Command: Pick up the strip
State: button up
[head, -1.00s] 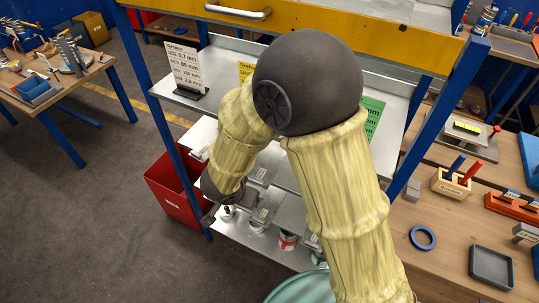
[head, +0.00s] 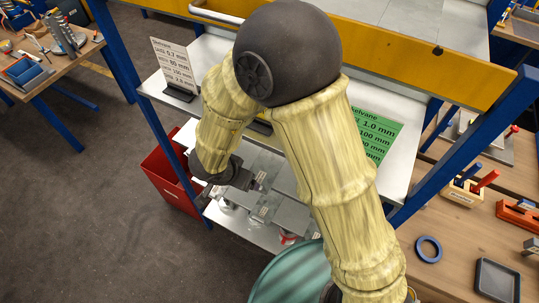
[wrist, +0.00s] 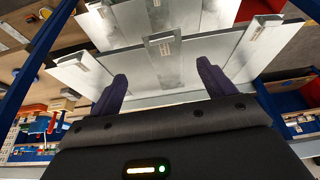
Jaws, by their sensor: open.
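Several flat grey metal strips with small pale clips or tags lie on the shelf. They are partly hidden by my arm in the head view (head: 288,213). In the wrist view one strip (wrist: 184,66) lies in the middle, beyond the gap between my fingers, with others to its left (wrist: 122,74) and right (wrist: 262,46). I cannot tell which one the task means. My gripper (wrist: 161,84) is open with nothing between its two dark fingers. In the head view my gripper (head: 248,180) is at the left end of the strips; whether it touches any is unclear.
A blue rack post (head: 165,140) stands left of my gripper, with a red bin (head: 172,182) beside it. A green round drum (head: 290,275) is below.

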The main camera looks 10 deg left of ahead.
jog(key=shift+s, duration=0.15)
jog(key=b+x, duration=0.4)
jog(key=x, duration=1.3)
jog(key=shift+w, duration=0.4)
jog(key=shift+a, duration=0.1)
jog(key=c, duration=1.2)
